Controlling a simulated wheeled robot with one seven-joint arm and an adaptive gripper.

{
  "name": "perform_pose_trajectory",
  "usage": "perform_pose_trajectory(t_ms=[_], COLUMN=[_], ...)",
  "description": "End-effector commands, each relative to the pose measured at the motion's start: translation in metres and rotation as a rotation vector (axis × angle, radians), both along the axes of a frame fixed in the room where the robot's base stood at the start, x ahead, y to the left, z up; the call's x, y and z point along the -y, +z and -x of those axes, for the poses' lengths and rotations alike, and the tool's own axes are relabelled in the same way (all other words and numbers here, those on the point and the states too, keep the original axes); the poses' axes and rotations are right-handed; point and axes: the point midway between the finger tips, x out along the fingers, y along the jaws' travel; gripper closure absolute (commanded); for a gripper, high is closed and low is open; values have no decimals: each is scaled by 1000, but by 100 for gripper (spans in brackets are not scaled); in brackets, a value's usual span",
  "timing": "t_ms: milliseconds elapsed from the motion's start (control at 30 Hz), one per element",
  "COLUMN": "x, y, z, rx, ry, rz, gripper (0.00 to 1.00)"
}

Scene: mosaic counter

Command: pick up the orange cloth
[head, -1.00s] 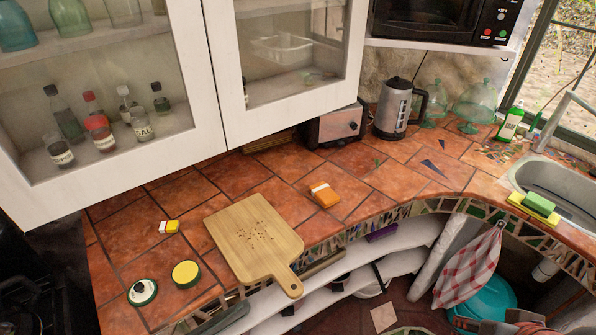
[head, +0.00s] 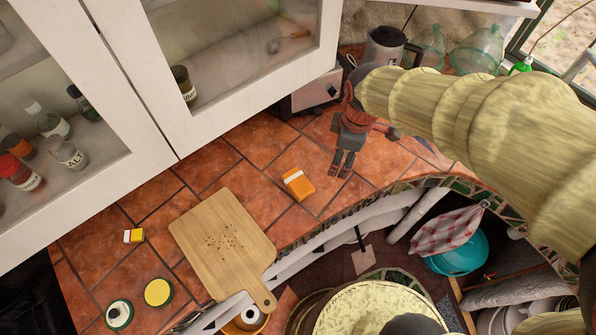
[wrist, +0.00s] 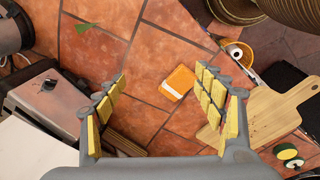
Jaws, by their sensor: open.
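The orange cloth (head: 298,183) looks like a small folded orange block with a white band. It lies on the terracotta tile counter, right of the cutting board. In the wrist view the cloth (wrist: 178,82) shows beyond the fingertips, between them and closer to the right finger. My gripper (head: 342,170) is open and empty, to the right of the cloth in the head view and apart from it. In the wrist view my gripper (wrist: 161,75) has its yellow-padded fingers spread wide.
A wooden cutting board (head: 216,234) lies left of the cloth. A toaster (head: 313,92) and a kettle (head: 384,46) stand behind. White cabinets (head: 230,110) overhang the counter's back. A small yellow-and-white box (head: 134,236) and round lids sit farther left. Tiles around the cloth are clear.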

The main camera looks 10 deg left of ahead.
Motion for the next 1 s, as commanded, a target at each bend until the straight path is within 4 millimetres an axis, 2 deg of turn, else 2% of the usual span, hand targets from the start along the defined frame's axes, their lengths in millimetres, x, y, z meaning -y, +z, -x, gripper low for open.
perform_pose_trajectory(t_ms=[33, 100, 200, 333, 500, 700, 867, 1000], x=[-22, -46, -75, -99, -112, -112, -112, -111], y=[-5, -23, -47, -72, -91, -114, -123, -142], z=[-4, -8, -8, -4, -1, 0, 0, 3], rx=[-32, -58, -90, -116, -130, -132, -131, -134], ry=[137, 319, 542, 744, 858, 867, 866, 865], rz=[30, 62, 96, 122, 134, 136, 134, 135], gripper=[25, 21, 16, 8, 0, 0, 0, 0])
